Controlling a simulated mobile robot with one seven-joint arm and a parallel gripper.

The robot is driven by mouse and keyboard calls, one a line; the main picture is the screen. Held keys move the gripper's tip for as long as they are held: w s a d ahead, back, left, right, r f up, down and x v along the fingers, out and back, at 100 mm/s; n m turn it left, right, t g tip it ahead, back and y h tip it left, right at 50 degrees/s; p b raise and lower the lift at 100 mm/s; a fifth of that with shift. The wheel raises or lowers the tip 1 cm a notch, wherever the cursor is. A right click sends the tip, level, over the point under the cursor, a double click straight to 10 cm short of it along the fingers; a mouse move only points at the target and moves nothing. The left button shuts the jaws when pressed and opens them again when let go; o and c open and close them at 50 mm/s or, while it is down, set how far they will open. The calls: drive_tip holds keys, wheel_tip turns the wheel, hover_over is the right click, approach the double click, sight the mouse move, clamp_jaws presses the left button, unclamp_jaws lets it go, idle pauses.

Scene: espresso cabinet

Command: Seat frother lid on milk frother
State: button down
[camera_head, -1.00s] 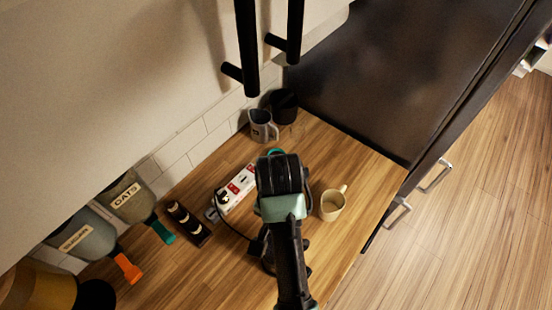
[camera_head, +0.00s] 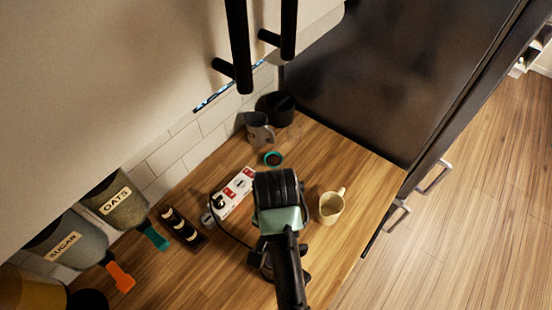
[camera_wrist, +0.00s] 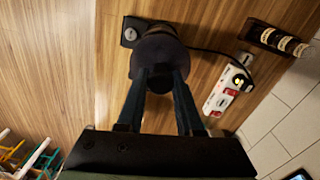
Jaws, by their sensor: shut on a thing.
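In the wrist view, my gripper (camera_wrist: 160,78) is shut on the frother lid (camera_wrist: 151,53), a dark round disc gripped at its near side. Behind the lid, a dark body that looks like the milk frother (camera_wrist: 155,26) shows only at its upper edge. A dark base with a small round silver spot (camera_wrist: 130,33) juts out to the left. The lid hides most of the frother, so I cannot tell whether they touch. In the head view, my black and pale green wrist covers the lid and fingertips. Part of a dark base (camera_head: 257,262) shows beside my arm.
A white power strip (camera_head: 236,191) with a black cord lies left of my wrist. A cream jug (camera_head: 331,206) stands close on the right.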

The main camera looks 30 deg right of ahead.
drive_tip(key=shift+f, duration=0.85)
drive_tip(key=shift+r+p, duration=0.1)
drive_tip(key=shift+p, duration=0.8)
idle(1.2)
drive_tip(key=shift+f+b, duration=0.45)
drive_tip(key=shift+f, duration=0.45)
drive_tip(key=shift+c, duration=2.4)
unclamp_jaws()
